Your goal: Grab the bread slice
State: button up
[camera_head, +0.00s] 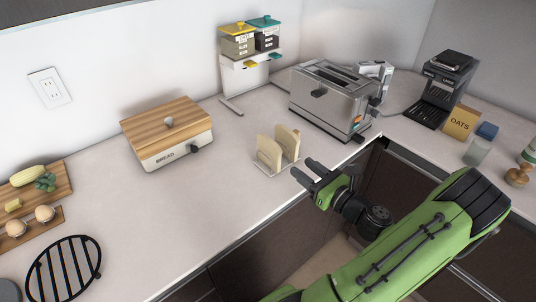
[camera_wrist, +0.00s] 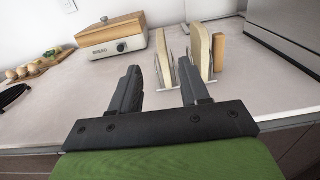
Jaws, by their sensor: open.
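Two bread slices stand upright in a small wire rack (camera_head: 262,168) on the counter, in front of the toaster. The left slice (camera_head: 269,153) and the right slice (camera_head: 288,141) also show in the wrist view, as the left slice (camera_wrist: 164,58) and the right slice (camera_wrist: 200,50). My gripper (camera_head: 304,174) is open and empty, just to the right of the rack near the counter's front edge. In the wrist view my gripper (camera_wrist: 160,78) points toward the rack, its fingers apart, with the slices beyond the fingertips and toward the right finger. No contact with a slice shows.
A bread box (camera_head: 170,135) with a wooden lid stands left of the rack. A silver toaster (camera_head: 332,98) stands behind it to the right. An oats box (camera_head: 461,122) and a coffee machine (camera_head: 445,85) are farther right. The counter between bread box and rack is clear.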

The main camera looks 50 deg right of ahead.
aim_at(269, 138)
jog(key=w, duration=0.5)
jog(key=w+d+b, duration=0.1)
jog(key=w, duration=0.4)
jog(key=w+d, duration=0.1)
jog(key=w, duration=0.4)
jog(key=shift+w, duration=0.15)
jog(key=shift+r, duration=0.1)
jog(key=c, duration=0.8)
